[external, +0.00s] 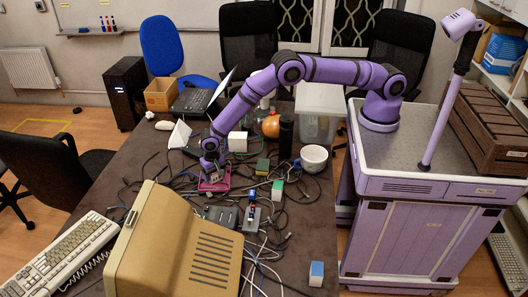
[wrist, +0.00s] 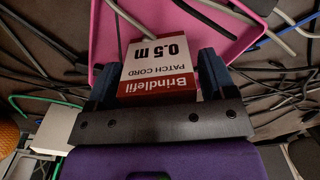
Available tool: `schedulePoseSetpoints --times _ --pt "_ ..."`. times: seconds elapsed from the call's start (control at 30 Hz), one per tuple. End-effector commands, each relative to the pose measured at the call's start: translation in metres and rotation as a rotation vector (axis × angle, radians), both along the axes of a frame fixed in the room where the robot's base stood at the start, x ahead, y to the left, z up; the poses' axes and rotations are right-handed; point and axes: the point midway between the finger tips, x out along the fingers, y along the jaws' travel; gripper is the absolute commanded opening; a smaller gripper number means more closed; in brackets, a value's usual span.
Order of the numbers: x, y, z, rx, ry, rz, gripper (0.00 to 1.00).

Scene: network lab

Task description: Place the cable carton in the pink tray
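The cable carton (wrist: 160,68) is a small red and white box marked "Brindlefil PATCH CORD 0.5 m". It sits between the two dark blue fingers of my gripper (wrist: 160,75), which appear to press on both its sides. The pink tray (wrist: 225,30) spreads around and beyond the carton in the wrist view. In the external view my gripper (external: 212,172) points down over the pink tray (external: 222,185) on the dark table. The carton is mostly hidden there by the gripper. I cannot tell whether its underside touches the tray floor.
Loose cables lie all around the tray, some across its edge. A beige monitor (external: 175,245) and a grey switch box (external: 222,216) are in front.

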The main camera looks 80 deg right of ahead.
Motion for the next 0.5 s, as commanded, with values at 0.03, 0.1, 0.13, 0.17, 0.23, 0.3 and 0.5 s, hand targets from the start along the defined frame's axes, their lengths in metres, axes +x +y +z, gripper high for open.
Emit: schedulePoseSetpoints --times 0.03,0.1,0.13,0.17,0.23,0.3,0.5 --pt "0.0 0.0 0.0 0.0 0.0 0.0 0.84" --pt "0.0 0.0 0.0 0.0 0.0 0.0 0.84" --pt "0.0 0.0 0.0 0.0 0.0 0.0 0.84" --pt "0.0 0.0 0.0 0.0 0.0 0.0 0.84" --pt "0.0 0.0 0.0 0.0 0.0 0.0 0.84" --pt "0.0 0.0 0.001 0.0 0.0 0.0 0.84" --pt "0.0 0.0 0.02 0.0 -0.001 0.0 0.84"
